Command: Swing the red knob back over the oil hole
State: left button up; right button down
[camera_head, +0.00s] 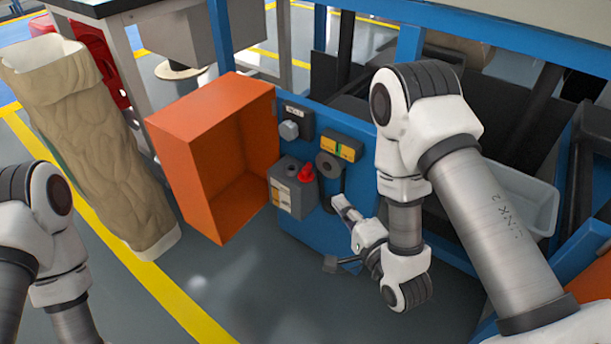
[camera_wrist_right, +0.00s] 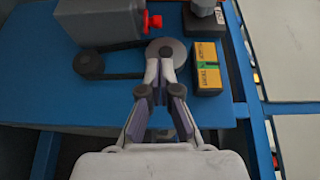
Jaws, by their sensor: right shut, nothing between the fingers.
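The red knob (camera_head: 307,173) sits on the grey box (camera_head: 296,205), which is fixed to the blue machine panel. In the right wrist view the red knob (camera_wrist_right: 153,21) sticks out at the right end of the grey box (camera_wrist_right: 100,20). I cannot make out the oil hole. My right gripper (camera_head: 341,203) is to the right of the box and a little lower than the knob. In the wrist view its fingertips (camera_wrist_right: 166,63) are together and empty, in front of the grey round pulley (camera_wrist_right: 168,46), apart from the knob. My left gripper is out of frame.
A black belt (camera_wrist_right: 120,76) runs from the pulley to a smaller dark wheel. An open orange cabinet (camera_head: 183,150) stands left of the grey box. Floor in front is clear.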

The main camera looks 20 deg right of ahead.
aim_at(306, 175)
jog(key=b+x, duration=0.1)
jog(key=x, duration=0.8)
jog(key=shift+w+f+b, duration=0.2)
jog(key=shift+b, duration=0.2)
jog(key=shift+w, duration=0.3)
jog(key=shift+r, duration=0.1)
